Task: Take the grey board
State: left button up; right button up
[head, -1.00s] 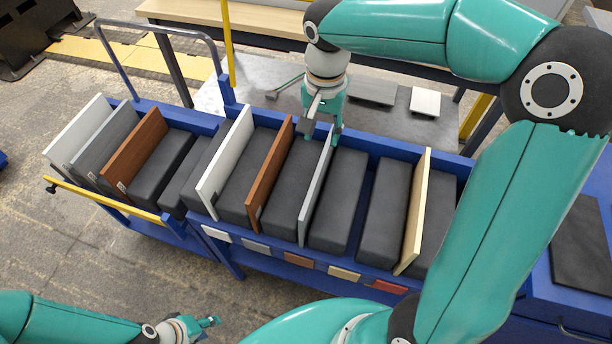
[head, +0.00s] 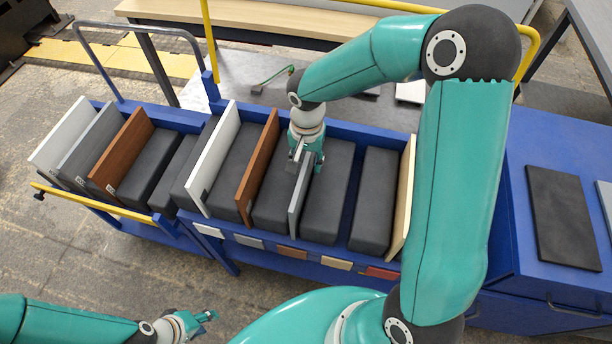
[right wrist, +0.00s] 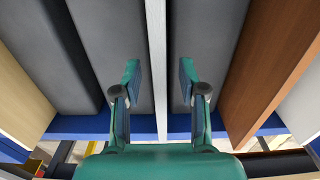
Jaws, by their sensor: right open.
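The grey board (head: 299,192) stands upright in the blue rack between dark padded blocks. Its thin top edge (right wrist: 158,60) shows in the right wrist view. My right gripper (head: 306,162) is over the far part of this board. In the right wrist view my right gripper (right wrist: 159,82) is open, with one finger on each side of the board's edge and a gap on both sides. Another grey board (head: 91,146) stands in the left cart. My left gripper (head: 208,317) is empty at the lower left, away from the rack; its finger opening is too small to judge.
In the rack stand a white board (head: 213,160), a brown board (head: 257,160) and a beige board (head: 403,200). The left cart holds a white board (head: 62,134) and a brown board (head: 121,155). A dark pad (head: 562,217) lies on the blue surface at right.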

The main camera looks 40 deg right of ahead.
jog(key=shift+f, duration=1.35)
grip_shut()
